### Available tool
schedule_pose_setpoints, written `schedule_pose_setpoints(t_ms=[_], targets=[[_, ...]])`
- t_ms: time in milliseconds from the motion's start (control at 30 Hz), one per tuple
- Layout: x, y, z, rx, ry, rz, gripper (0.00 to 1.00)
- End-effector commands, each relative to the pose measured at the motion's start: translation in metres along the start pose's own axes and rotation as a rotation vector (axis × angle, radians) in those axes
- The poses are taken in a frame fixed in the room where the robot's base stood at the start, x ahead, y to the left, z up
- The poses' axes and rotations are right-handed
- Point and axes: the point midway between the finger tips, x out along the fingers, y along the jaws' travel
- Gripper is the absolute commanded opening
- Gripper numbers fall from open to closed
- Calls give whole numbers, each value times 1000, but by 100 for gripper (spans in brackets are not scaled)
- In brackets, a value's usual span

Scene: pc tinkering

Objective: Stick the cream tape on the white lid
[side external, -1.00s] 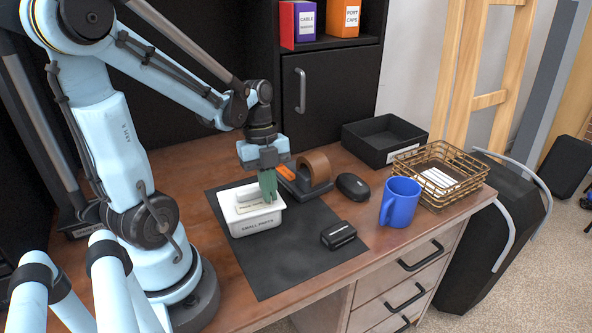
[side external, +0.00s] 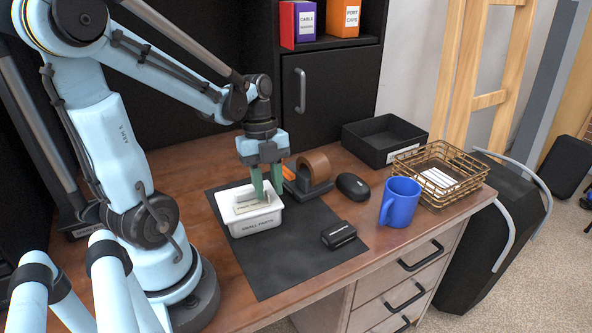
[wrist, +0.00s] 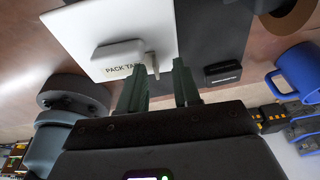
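The white lid (side external: 240,195) tops a small tub labelled "SMALL PARTS" on the dark mat. In the wrist view the white lid (wrist: 85,35) carries a raised pale block (wrist: 118,56) lettered "PACK TA…", partly cut off by a finger. A thin pale strip (wrist: 153,65) stands at the block's right end, between the fingertips; I cannot tell whether this is the cream tape. In the side view a cream piece (side external: 252,206) lies on the lid. My gripper (side external: 268,194) is open, its green fingers apart over the lid's right side; it also shows in the wrist view (wrist: 158,68).
A tape dispenser with a brown roll (side external: 315,166) stands just behind my gripper. A black mouse (side external: 353,186), a blue mug (side external: 400,202), a small black box (side external: 338,235), a wire basket (side external: 440,175) and a black tray (side external: 384,140) are to the right. The front mat (side external: 285,265) is clear.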

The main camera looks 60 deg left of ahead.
Motion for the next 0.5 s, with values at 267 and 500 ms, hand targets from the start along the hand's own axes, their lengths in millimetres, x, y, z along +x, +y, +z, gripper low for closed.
schedule_pose_setpoints(t_ms=[267,500], targets=[[-37,1,0,-2,0,-1,32],[-73,0,0,-2,0,-1,32]])
